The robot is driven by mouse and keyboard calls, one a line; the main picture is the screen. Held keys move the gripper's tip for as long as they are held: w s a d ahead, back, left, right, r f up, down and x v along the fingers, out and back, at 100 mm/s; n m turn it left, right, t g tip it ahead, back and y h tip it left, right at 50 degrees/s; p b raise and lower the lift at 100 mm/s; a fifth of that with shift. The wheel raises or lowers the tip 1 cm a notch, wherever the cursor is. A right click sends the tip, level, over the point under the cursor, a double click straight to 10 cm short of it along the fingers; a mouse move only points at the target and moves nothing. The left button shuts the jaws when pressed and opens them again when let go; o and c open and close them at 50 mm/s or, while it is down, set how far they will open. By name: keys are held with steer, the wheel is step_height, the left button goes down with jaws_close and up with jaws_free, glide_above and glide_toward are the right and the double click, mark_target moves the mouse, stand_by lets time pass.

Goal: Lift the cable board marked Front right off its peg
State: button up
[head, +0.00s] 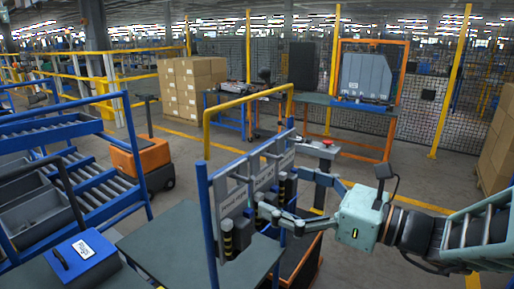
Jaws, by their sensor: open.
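Several grey cable boards hang in a row on a blue frame (207,215) in the middle of the head view. The nearest board (236,203) is at the left of the row, the middle board (263,180) is behind it, and another board (286,160) is at the far right. Each bears a pale label too small to read, so I cannot tell which is marked Front right. My gripper (268,207) is open and reaches in from the right, its fingers pointing left near the row's lower part. Whether it touches a board is unclear. The pegs cannot be made out.
Black posts with yellow bands (227,238) stand along the boards. A dark table (170,245) is at the front left, near a blue case (82,257). A yellow rail (248,97) rises behind the frame. A red button (327,142) stands behind the arm.

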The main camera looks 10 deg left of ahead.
steer(key=p+x, duration=0.1)
steer(key=x, duration=0.9)
steer(key=shift+s+a, duration=0.1)
jaws_close()
stand_by(0.6)
jaws_free()
stand_by(0.7)
